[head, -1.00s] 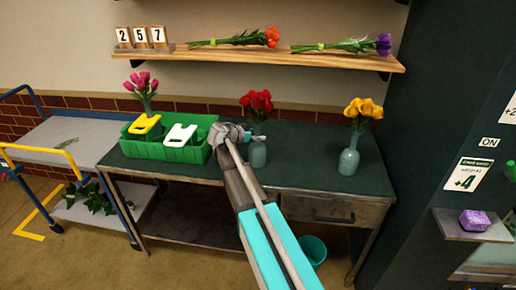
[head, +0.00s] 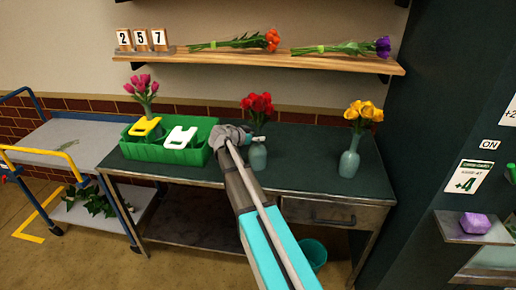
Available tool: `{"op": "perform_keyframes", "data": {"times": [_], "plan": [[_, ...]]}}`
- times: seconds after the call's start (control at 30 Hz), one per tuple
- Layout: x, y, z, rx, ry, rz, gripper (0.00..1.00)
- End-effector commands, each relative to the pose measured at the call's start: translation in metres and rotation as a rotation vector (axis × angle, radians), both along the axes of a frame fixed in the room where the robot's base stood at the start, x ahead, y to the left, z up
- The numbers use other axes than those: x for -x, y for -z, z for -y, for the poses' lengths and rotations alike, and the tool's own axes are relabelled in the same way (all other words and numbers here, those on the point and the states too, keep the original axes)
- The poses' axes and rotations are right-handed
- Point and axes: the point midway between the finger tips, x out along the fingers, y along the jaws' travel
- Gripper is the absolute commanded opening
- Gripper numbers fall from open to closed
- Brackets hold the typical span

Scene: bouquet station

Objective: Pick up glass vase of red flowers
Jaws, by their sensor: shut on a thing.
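The glass vase of red flowers (head: 258,157) stands upright near the middle of the dark green table, its red blooms (head: 257,104) above my gripper. My gripper (head: 257,140) reaches in from the left and is shut on the vase's upper part. The fingertips and the arm partly hide the neck and stems. The vase's base looks to be on or very near the tabletop; I cannot tell which.
A green crate (head: 165,153) with a yellow and a white piece stands left of my gripper. A vase of yellow flowers (head: 349,163) stands to the right, and pink flowers (head: 142,86) behind the crate. A shelf (head: 300,64) with two bouquets hangs above.

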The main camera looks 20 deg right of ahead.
Motion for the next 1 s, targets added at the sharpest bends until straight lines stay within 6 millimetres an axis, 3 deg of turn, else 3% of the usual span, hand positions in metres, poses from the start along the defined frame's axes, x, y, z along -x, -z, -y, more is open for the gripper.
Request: {"op": "perform_keyframes", "data": {"times": [0.07,0.63,1.0], "plan": [[0.001,0.000,0.000,-0.001,0.002,-0.001,0.00],[0.001,-0.004,0.001,0.001,0.001,-0.001,0.00],[0.000,-0.025,0.000,0.002,0.001,-0.001,0.00]]}}
